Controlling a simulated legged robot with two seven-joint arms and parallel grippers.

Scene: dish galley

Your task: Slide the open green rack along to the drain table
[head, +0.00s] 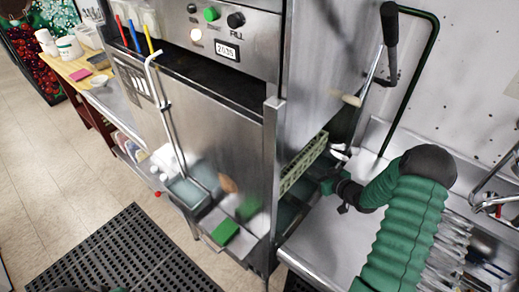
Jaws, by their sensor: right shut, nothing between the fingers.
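The green rack (303,165) shows as a narrow pale-green slatted side at the right opening of the steel dish machine (212,120). The machine's corner post and side panel hide the rest of it. My right gripper (325,186) is shut and empty, close beside the rack's right side. I cannot tell whether it touches the rack. My left gripper is not in view. A steel table (325,238) runs from the machine's right side under my right arm. I cannot tell whether this is the drain table.
A lever with a black grip (389,24) and a dark hose (432,45) stand above the right table. Cutlery (449,252) lies at its right, by a tap (492,203). A side table (92,72) stands far left. Black mats (120,255) cover the floor in front.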

